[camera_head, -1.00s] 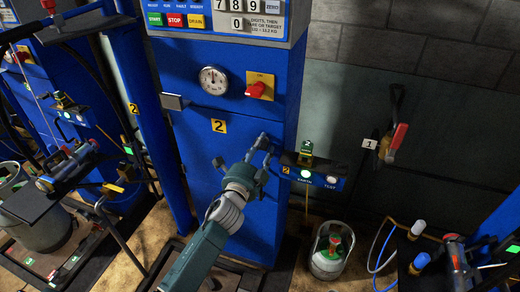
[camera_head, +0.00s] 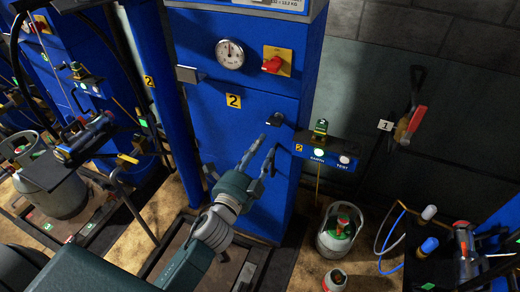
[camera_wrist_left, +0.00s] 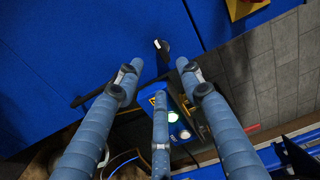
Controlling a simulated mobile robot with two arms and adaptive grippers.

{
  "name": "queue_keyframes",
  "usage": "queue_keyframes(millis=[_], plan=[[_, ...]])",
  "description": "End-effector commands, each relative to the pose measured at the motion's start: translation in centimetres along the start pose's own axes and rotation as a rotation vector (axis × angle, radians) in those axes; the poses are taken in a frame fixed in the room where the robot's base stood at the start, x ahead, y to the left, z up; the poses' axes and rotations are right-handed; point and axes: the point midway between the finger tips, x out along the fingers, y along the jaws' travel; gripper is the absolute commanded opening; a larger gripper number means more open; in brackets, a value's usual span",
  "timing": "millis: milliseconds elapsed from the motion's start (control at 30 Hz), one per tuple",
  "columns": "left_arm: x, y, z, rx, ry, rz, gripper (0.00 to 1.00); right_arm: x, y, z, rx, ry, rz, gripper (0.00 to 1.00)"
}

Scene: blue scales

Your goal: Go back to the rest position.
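My left gripper (camera_head: 262,154) is in front of the blue scale cabinet (camera_head: 235,125), its fingers pointing up and away. In the left wrist view the left gripper (camera_wrist_left: 160,68) has its fingers spread with nothing between them. A black knob (camera_head: 276,119) on the cabinet's right edge lies just beyond the fingertips; it also shows in the left wrist view (camera_wrist_left: 162,47). The fingers look apart from it. My right gripper is not in view.
A small panel with lit buttons (camera_head: 328,158) juts out right of the cabinet. A gas cylinder (camera_head: 340,232) stands on the floor below it. A red-handled tool (camera_head: 411,123) hangs on the wall. A cluttered black stand (camera_head: 435,262) is at lower right.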

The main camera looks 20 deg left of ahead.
Motion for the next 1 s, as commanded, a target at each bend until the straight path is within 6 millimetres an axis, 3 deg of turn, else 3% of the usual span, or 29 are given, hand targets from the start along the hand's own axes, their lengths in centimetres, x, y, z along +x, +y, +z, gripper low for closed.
queue_keyframes(millis=[333, 467, 567, 767, 867, 1000], plan=[[0.1, 0.1, 0.0, -0.002, 0.0, 0.002, 0.38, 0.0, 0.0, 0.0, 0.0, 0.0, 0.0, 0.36], [0.0, 2.9, 0.1, -0.04, -0.003, 0.053, 0.38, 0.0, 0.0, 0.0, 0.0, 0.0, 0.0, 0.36], [-0.5, 8.3, 0.3, -0.122, -0.013, 0.149, 0.38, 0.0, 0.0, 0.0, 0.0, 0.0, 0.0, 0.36], [-4.4, 22.9, 0.7, -0.36, -0.087, 0.418, 0.38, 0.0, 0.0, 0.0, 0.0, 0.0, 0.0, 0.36], [-7.8, 29.9, 0.9, -0.48, -0.15, 0.548, 0.38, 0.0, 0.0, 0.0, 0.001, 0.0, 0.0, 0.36], [-14.1, 38.6, 1.1, -0.638, -0.266, 0.721, 0.38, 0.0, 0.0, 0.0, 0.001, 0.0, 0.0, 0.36]])
